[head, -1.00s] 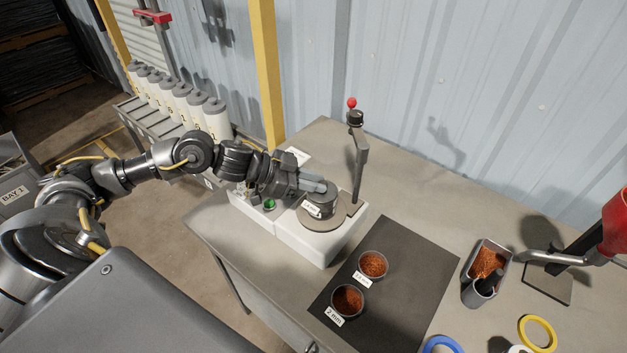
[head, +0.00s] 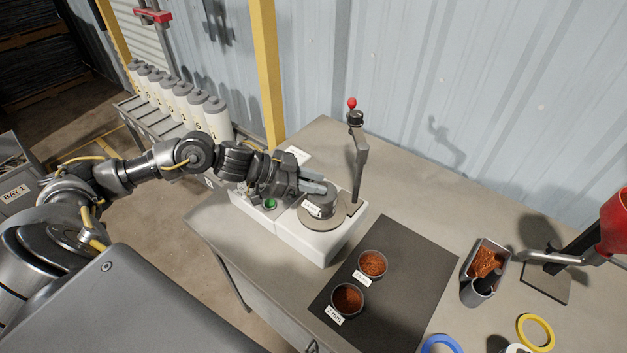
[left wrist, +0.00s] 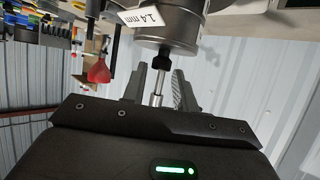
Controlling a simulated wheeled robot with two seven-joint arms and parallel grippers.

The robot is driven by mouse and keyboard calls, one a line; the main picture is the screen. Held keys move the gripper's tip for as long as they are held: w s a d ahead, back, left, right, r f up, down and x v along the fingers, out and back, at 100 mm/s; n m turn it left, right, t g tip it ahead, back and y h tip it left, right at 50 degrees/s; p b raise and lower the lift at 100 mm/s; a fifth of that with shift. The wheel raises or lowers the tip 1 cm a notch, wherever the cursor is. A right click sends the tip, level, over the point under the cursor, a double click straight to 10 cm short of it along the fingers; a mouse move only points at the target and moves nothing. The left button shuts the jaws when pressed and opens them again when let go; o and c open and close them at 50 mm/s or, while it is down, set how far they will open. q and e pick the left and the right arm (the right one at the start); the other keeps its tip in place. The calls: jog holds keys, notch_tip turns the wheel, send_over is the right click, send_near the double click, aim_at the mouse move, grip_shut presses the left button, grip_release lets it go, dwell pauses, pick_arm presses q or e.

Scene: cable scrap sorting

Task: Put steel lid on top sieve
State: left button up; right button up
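The grey sieve stack (head: 321,203) stands on the round plate of the white shaker (head: 310,238). Its label reads 1.4 mm in the left wrist view, where the stack (left wrist: 180,22) appears inverted. The steel lid (left wrist: 164,44) appears seated on the sieve, its black-and-silver knob stem (left wrist: 157,84) standing up from it. My left gripper (head: 320,188) is at the top of the stack. In the left wrist view its fingers (left wrist: 159,88) stand apart on both sides of the stem, with gaps visible. My right gripper is not in view.
A post with a red ball (head: 352,103) rises close behind the stack. Two sieves with copper granules (head: 373,264) (head: 348,300) sit on a dark mat (head: 418,275). A metal scoop container (head: 486,271) and a red funnel (head: 614,225) are at right. Bench left-front is clear.

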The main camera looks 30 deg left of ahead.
pick_arm(q)
jog(key=o, duration=0.3)
jog(key=shift+s+a+r, duration=0.1)
jog(key=shift+s+a, duration=0.1)
jog(key=shift+a, duration=0.1)
jog(key=b+v, duration=0.3)
jog(key=v, duration=0.7)
jog(key=shift+b, duration=0.4)
jog(key=shift+r, duration=0.1)
